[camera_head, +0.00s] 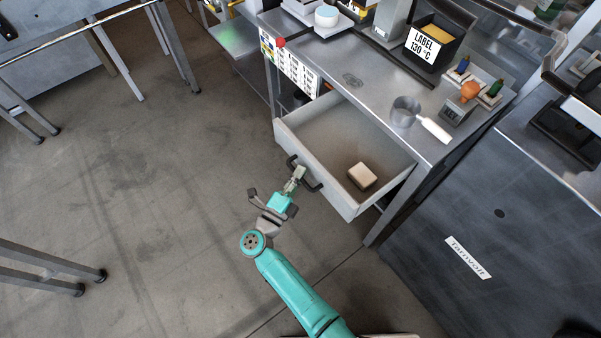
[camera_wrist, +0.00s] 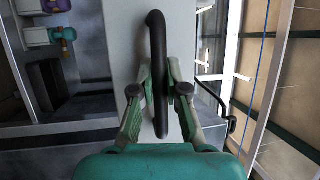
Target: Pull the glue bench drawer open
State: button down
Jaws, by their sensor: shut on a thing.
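The glue bench (camera_head: 357,93) is a grey metal bench in the head view. Its drawer (camera_head: 345,211) stands pulled out, with its inside in view. A light block (camera_head: 362,176) lies in the drawer. The dark drawer handle (camera_head: 317,186) is on the front panel. My gripper (camera_head: 299,177) is at this handle and shut on it. In the wrist view, the fingers of my gripper (camera_wrist: 165,90) stand on both sides of the black handle (camera_wrist: 156,40), against the pale drawer front (camera_wrist: 125,45).
On the bench top are a metal cup with a white handle (camera_head: 405,110), a black bin marked LABEL 130 °C (camera_head: 425,50) and a holder with small bottles (camera_head: 463,100). A dark panel marked Tarnvolt (camera_head: 468,258) is at the right. The floor to the left of the drawer is clear.

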jog(key=c, duration=1.4)
grip_release()
jog(key=shift+c, duration=0.2)
jog(key=v, duration=1.2)
jog(key=shift+d, duration=0.1)
